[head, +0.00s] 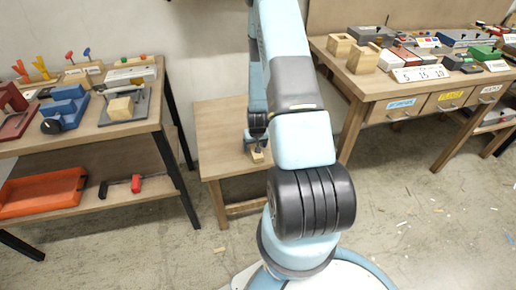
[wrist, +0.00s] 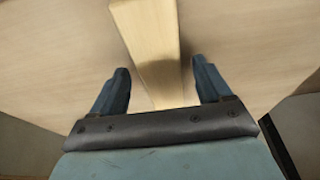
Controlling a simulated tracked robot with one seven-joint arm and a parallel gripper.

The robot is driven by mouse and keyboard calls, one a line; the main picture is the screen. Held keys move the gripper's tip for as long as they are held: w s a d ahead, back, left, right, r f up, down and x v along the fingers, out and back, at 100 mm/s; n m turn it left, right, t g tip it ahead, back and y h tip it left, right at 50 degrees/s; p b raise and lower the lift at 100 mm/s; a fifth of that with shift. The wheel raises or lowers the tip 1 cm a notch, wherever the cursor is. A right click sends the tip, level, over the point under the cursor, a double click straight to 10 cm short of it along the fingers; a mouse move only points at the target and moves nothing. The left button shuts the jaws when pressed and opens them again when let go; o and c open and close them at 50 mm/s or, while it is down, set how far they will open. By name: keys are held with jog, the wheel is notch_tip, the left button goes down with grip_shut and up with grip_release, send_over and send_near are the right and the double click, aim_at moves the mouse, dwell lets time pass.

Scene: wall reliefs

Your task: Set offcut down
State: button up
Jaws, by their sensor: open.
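The offcut (wrist: 150,45) is a pale wooden strip. In the wrist view it lies on the light wooden top of a small low table, running between my two fingers. My gripper (wrist: 160,82) is open, with a gap between each finger and the wood. In the head view my gripper (head: 257,146) is low over the small table (head: 217,122), and a small part of the offcut (head: 257,156) shows at its tips. My arm hides the right part of this table.
A left bench (head: 140,128) holds blue and red vices and a wooden block, with an orange tray (head: 42,191) on its shelf. A right bench (head: 380,88) carries boxes and tools above labelled drawers. Scraps (head: 403,223) lie on the floor.

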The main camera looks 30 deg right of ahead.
jog(key=c, duration=1.3)
jog(key=shift+r, duration=0.15)
